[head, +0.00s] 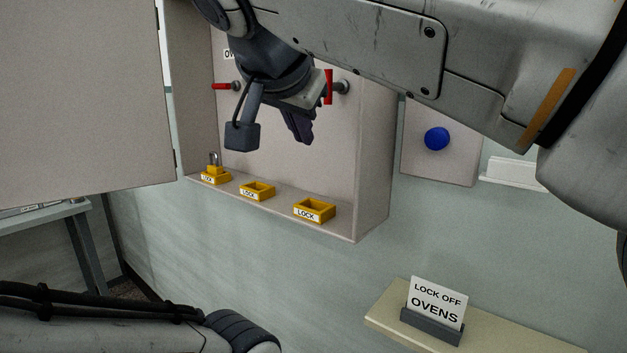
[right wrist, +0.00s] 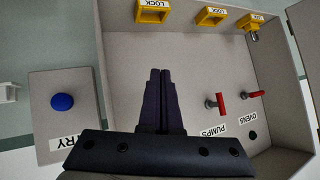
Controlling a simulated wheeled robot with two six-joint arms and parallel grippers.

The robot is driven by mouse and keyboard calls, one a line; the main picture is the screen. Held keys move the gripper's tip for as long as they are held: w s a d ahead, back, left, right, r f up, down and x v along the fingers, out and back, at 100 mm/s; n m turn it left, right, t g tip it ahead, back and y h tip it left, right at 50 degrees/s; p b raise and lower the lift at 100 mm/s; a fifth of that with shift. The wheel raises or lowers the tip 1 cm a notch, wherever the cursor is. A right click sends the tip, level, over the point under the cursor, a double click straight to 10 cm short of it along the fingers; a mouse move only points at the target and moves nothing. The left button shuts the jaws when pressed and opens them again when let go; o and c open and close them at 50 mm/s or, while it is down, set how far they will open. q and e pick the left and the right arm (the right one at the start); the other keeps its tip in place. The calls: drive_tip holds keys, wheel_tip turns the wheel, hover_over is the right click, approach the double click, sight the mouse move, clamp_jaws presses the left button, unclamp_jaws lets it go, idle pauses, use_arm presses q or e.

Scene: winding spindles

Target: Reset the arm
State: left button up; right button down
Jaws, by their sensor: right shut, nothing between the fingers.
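My right gripper (head: 302,138) hangs in front of the open grey cabinet (head: 375,150) in the head view. Its dark fingers also show in the right wrist view (right wrist: 160,74), pressed together and empty. The red OVENS handle (head: 221,86) lies level at the left in the head view; it also shows in the right wrist view (right wrist: 252,95). The red PUMPS handle (right wrist: 221,104) stands upright in the right wrist view. Another upright red handle (head: 328,86) shows just right of my gripper in the head view. My left gripper is out of view.
Yellow LOCK holders line the cabinet's ledge: the left one (head: 215,178) holds a padlock (head: 214,160); the middle (head: 257,190) and right (head: 315,210) are empty. A blue button (head: 437,139) is right of the cabinet. A LOCK OFF OVENS card (head: 436,302) stands on a shelf (head: 520,335).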

drive_tip(key=s+d+f+n+g+y+p, duration=0.1)
drive_tip(key=s+f+n+g+p, duration=0.2)
drive_tip(key=f, duration=0.5)
drive_tip(key=s+f+n+g+y+p, duration=0.1)
drive_tip(key=s+f+n+g+p, duration=0.15)
drive_tip(key=s+f+n, duration=0.45)
use_arm(q)
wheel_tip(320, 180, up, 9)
drive_tip(key=p, duration=0.3)
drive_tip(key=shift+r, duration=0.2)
use_arm(e)
drive_tip(key=s+d+f+n+g, duration=0.3)
drive_tip(key=s+d+f+g, duration=0.2)
drive_tip(key=s+f, duration=0.7)
drive_tip(key=shift+s+d+f+y, duration=0.2)
drive_tip(key=shift+s+f+y, duration=0.2)
drive_tip(key=shift+f, duration=0.15)
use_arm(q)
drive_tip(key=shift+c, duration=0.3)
